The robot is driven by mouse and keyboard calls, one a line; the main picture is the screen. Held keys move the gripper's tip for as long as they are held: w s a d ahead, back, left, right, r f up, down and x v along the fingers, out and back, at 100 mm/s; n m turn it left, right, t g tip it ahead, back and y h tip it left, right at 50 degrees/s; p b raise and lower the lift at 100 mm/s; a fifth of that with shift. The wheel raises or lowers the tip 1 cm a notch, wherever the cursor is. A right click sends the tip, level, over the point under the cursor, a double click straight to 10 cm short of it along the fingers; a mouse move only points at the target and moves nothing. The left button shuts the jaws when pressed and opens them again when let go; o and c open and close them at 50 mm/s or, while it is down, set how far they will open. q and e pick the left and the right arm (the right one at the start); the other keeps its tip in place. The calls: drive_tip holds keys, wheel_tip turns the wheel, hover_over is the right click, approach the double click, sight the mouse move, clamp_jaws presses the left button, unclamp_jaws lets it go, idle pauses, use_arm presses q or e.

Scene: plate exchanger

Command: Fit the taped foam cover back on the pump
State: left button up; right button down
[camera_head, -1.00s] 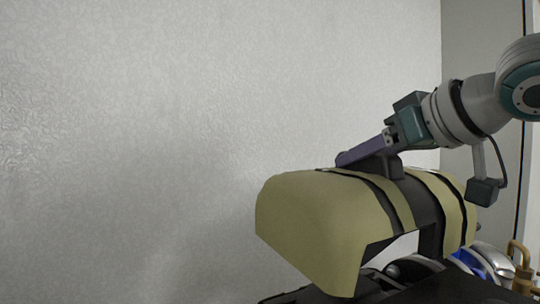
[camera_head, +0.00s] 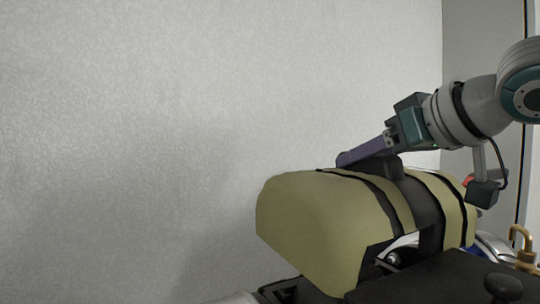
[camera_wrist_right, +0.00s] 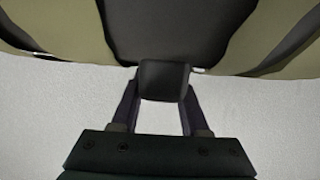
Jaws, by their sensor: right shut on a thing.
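The foam cover (camera_head: 315,220) is a yellow-green shell with black tape bands and a dark middle section with a black block-shaped grip (camera_head: 385,168) on top. My right gripper (camera_head: 352,158) is shut on that grip; in the right wrist view its two fingers clasp both sides of the grip (camera_wrist_right: 162,80). The cover (camera_wrist_right: 270,35) also shows there at the top. In the head view the cover is held over dark equipment at the bottom right, with its open underside partly showing. I cannot tell whether it touches anything below, or which part is the pump. My left gripper does not show.
A dark flat surface with a round black knob (camera_head: 503,286) lies at the bottom right. A brass padlock-like piece (camera_head: 522,245) and blue and silver parts (camera_head: 490,245) are right of the cover. A pale wall (camera_head: 130,150) fills the left; the space before it looks clear.

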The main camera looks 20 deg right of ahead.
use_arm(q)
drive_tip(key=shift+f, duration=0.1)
use_arm(e)
drive_tip(key=shift+f, duration=0.15)
drive_tip(key=shift+f+b, duration=0.85)
wheel_tip(320, 180, down, 3)
drive_tip(key=shift+a+r, duration=0.15)
drive_tip(key=shift+f, duration=0.35)
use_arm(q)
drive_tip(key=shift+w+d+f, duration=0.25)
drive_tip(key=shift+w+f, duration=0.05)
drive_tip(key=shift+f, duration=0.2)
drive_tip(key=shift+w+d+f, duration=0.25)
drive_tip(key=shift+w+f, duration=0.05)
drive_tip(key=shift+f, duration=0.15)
use_arm(e)
drive_tip(key=shift+d, duration=0.2)
use_arm(q)
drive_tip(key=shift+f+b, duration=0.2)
drive_tip(key=shift+b, duration=0.25)
use_arm(e)
drive_tip(key=shift+f, duration=0.3)
